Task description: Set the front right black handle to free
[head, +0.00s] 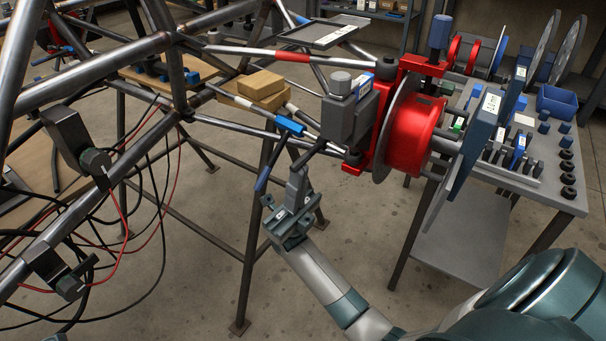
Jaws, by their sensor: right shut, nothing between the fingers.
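My right gripper (298,178) is shut and empty, reaching up from the bottom middle. Its fingertips are just below a short black handle (312,151) that slants down and left from the dark grey block beside the red hub (412,130). The fingertips look very close to the handle; I cannot tell whether they touch. A blue and dark lever (264,172) hangs left of the gripper from a blue sleeve (290,125) on a white tube. I cannot read which setting the black handle is in. My left gripper is out of view.
The steel tube chassis (180,90) fills the left, with red and black cables hanging from it. Two wooden blocks (261,85) sit behind the tubes. A grey workbench (515,185) with small parts and a blue bin (556,101) stands right. The floor below is mostly free.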

